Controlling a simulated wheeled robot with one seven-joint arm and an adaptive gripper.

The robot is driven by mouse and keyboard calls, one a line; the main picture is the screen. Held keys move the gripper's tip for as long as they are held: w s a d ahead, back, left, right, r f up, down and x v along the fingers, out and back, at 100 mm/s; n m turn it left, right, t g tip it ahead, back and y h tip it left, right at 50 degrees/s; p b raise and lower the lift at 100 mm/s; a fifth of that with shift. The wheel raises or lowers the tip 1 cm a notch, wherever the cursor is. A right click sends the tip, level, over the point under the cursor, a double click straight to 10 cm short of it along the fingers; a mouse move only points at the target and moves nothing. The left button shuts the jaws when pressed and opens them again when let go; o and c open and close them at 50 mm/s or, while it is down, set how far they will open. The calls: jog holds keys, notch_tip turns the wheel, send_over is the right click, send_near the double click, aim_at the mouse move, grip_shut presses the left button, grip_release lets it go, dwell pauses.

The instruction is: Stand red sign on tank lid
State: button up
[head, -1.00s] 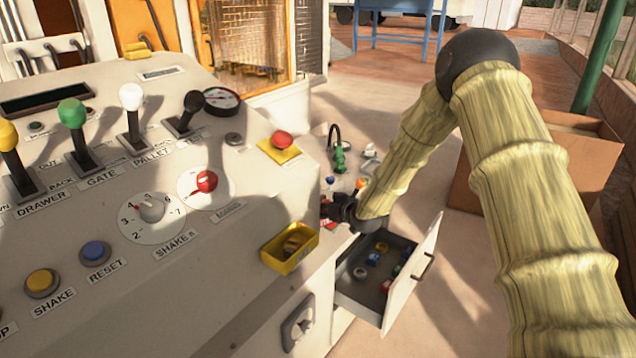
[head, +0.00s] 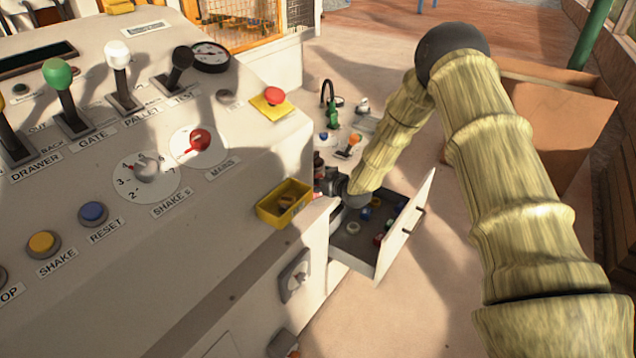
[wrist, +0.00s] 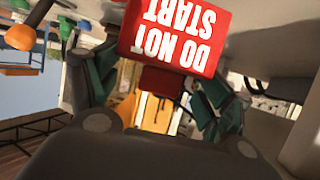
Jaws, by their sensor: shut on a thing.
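The red sign (wrist: 175,35) fills the top middle of the wrist view, with white "DO NOT START" lettering that reads upside down there. My gripper (wrist: 162,84) is shut on the red sign's narrower lower part, with dark green finger parts on both sides. In the head view my gripper (head: 330,182) is beside the console's right side, above the back of the open drawer. It is small and dark there, and the sign is mostly hidden. I cannot make out the tank lid for certain in either view.
A yellow tray (head: 262,211) sits on the console edge, close left of my gripper. The open drawer (head: 404,232) holds several small parts. A green tap with a black hose (head: 331,115) and an orange-knobbed lever (head: 354,140) stand behind. A cardboard box (head: 560,115) is at right.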

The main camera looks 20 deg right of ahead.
jog(key=shift+f, duration=1.05)
jog(key=shift+f, duration=0.15)
jog(key=o, duration=1)
